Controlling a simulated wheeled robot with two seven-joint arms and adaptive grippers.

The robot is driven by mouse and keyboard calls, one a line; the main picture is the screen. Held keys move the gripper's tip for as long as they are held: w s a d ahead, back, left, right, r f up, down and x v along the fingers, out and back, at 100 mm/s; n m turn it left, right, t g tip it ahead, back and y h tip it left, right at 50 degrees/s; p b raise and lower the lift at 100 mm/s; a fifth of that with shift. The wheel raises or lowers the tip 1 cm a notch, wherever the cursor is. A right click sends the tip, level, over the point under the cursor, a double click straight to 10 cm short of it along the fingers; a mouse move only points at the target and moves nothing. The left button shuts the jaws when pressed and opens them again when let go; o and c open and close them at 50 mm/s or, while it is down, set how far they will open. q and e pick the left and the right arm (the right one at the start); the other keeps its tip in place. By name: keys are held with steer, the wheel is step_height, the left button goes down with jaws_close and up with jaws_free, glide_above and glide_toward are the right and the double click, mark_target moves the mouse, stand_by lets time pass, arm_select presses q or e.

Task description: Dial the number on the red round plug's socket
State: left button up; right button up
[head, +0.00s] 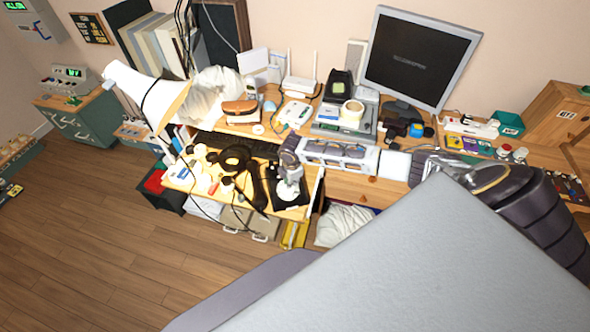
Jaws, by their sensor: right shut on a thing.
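My right gripper (290,158) reaches in from the right, pointing left over the desk's front edge. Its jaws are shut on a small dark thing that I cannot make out. Below and left of it, a pull-out shelf (190,178) holds black rounded parts (235,160), several small white round pieces (200,150) and a dark device with a silver upright part (289,185). Cables run over this shelf. I cannot pick out a red round plug, its socket, a number or a dial for certain. My left gripper is not in view.
A monitor (420,55), a white lamp (150,92), a white router (299,84) and a tape roll (352,112) crowd the desk. A dark bin with red inside (155,182) stands left of the shelf. Wooden floor (90,250) is clear at lower left. My body covers the lower right.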

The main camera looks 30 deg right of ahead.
steer(key=shift+w+a+r, duration=0.25)
steer(key=shift+w+a, duration=0.15)
steer(key=shift+w, duration=0.1)
steer(key=shift+w+a+r, duration=0.15)
steer(key=shift+w+a, duration=0.2)
steer(key=shift+w, duration=0.1)
steer(key=shift+w+a+r, duration=0.15)
steer(key=shift+w+a, duration=0.1)
steer(key=shift+w, duration=0.15)
steer(key=shift+w+f, duration=0.2)
steer(key=shift+f, duration=0.15)
steer(key=shift+w+f, duration=0.1)
steer(key=shift+f, duration=0.1)
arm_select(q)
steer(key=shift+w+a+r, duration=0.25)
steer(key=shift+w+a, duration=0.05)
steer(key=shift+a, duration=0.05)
